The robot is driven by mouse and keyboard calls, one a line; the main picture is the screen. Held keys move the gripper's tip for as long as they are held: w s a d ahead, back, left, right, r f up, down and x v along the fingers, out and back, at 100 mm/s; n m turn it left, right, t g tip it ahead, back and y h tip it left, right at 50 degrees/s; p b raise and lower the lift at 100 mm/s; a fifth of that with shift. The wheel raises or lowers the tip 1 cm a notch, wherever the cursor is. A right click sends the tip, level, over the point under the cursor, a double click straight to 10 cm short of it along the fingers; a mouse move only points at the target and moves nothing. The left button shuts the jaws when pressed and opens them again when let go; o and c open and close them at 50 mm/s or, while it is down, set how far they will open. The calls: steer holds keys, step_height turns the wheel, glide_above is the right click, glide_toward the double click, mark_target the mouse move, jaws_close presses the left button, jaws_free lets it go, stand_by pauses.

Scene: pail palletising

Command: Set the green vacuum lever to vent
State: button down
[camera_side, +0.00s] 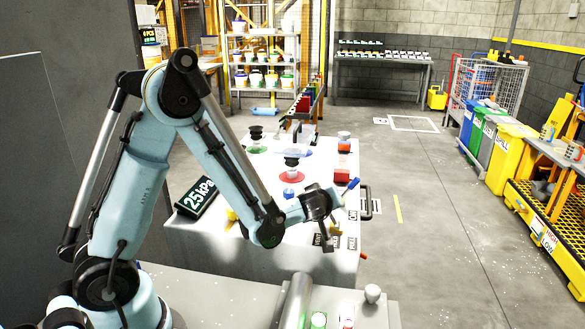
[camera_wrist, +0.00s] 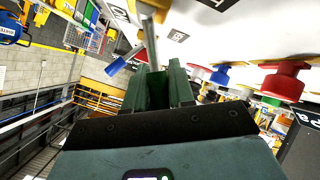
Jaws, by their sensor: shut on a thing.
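My gripper (camera_side: 322,208) is low over the front right part of the white bench (camera_side: 187,247) in the side view. In the wrist view my gripper (camera_wrist: 160,82) is shut around the end of a lever. The lever's grey metal rod (camera_wrist: 150,42) runs from the panel down between the fingers. The green grip (camera_wrist: 157,93) shows dark green between the jaws and is mostly covered by them. In the side view the gripper hides this lever.
A blue-handled lever (camera_side: 351,184) stands close to the right of my gripper; it also shows in the wrist view (camera_wrist: 122,62). A red disc with a black-topped part (camera_side: 291,176) and a 25 kPa display (camera_side: 197,198) are on the bench. The floor right of it is free.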

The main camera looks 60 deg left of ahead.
steer(key=shift+s+a+f, duration=0.15)
stand_by(0.5)
steer(key=c, duration=1.1)
jaws_free()
steer(key=shift+o, duration=0.2)
steer(key=v, duration=1.2)
steer(key=shift+s, duration=0.15)
steer(key=s+d+r+m+g+h, duration=0.1)
steer(key=s+m+h, duration=0.6)
steer(key=m, duration=0.7)
steer(key=s+d+g, duration=0.1)
steer(key=d, duration=0.1)
steer(key=shift+s+d+r+m, duration=0.3)
steer(key=shift+s+d, duration=0.05)
